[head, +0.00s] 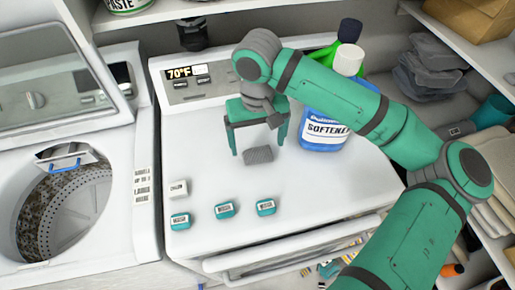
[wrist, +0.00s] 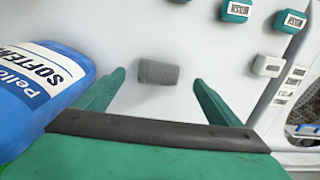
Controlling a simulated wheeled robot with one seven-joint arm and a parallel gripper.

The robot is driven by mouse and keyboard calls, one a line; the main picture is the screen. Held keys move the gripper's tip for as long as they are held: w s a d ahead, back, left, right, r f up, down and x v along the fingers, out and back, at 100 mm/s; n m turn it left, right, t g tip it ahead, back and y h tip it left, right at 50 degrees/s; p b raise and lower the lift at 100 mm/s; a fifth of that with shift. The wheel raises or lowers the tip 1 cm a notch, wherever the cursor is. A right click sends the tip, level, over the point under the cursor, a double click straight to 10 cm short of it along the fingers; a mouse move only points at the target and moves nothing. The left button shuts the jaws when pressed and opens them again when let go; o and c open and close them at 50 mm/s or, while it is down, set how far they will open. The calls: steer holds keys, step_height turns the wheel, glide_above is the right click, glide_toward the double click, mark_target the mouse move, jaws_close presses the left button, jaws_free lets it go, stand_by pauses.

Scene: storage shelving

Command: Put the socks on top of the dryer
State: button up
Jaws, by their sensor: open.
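A small grey ribbed bundle, which looks like the socks (head: 258,155), lies on the white top of the dryer (head: 320,190). The socks also show in the wrist view (wrist: 158,72), in the gap between the two fingertips. My gripper (head: 257,147) is open and points down over the dryer top, its fingers spread on either side of the socks in the picture. In the wrist view my gripper (wrist: 160,80) is empty. I cannot tell how high the fingertips are above the surface.
A blue softener bottle (head: 322,110) stands close right of my gripper, with a green bottle (head: 349,30) behind. Several small labelled boxes (head: 224,210) sit on the dryer's front left. An open washer (head: 70,200) is at left. Shelves with folded grey cloth (head: 430,65) are at right.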

mark_target(257, 154)
step_height(257, 154, up, 7)
stand_by(0.3)
steer(key=shift+w, duration=0.15)
stand_by(0.3)
